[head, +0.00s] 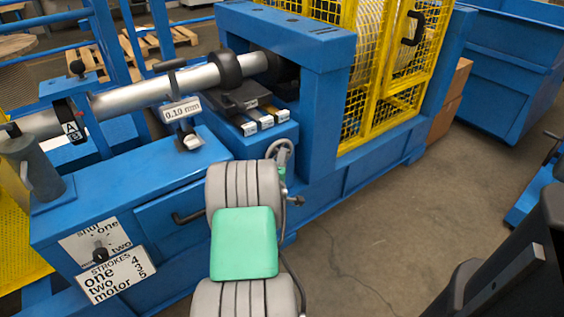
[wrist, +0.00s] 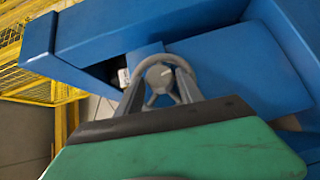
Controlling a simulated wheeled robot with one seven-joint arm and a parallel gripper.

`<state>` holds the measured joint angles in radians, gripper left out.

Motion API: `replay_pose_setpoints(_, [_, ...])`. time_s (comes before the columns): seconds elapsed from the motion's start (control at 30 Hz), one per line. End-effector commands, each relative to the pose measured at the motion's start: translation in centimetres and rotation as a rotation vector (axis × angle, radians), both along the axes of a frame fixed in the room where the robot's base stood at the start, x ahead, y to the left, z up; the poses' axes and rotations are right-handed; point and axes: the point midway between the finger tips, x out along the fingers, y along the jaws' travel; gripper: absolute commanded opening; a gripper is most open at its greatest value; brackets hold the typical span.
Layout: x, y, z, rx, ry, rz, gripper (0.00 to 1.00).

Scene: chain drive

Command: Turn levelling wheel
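The levelling wheel (head: 281,151) is a small grey handwheel on the front of the blue machine, just beyond the end of my arm in the head view. In the wrist view the wheel (wrist: 160,62) shows a round rim, spokes and a central hub. My gripper (wrist: 161,72) reaches toward it, with two grey fingers spread apart over the left and right of the wheel and the hub visible between them. The gripper looks open. Whether the fingers touch the rim cannot be told. The lower part of the wheel is partly hidden by my gripper.
The blue machine frame (head: 323,98) stands right behind the wheel. A yellow mesh guard (head: 385,75) is to its right. Gauge blocks (head: 258,119) lie on a ledge left of the wheel. A black handle (head: 187,217) projects beside my arm.

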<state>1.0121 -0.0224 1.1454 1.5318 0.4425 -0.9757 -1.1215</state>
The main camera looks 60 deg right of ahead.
Motion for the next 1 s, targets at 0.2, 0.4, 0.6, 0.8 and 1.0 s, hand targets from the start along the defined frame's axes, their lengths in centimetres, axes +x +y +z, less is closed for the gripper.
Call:
replay_pose_setpoints(0.2, [0.00,0.02,-0.01,0.000,0.000,0.000,0.25])
replay_pose_setpoints(0.4, [0.01,0.04,-0.03,0.001,0.000,0.000,0.09])
replay_pose_setpoints(0.6, [0.02,0.04,-0.03,0.001,0.000,0.000,0.00])
replay_pose_setpoints(0.8, [0.01,0.03,0.24,0.017,-0.008,0.000,0.00])
replay_pose_setpoints(1.0, [-0.03,0.03,0.77,0.085,-0.042,0.000,0.00])
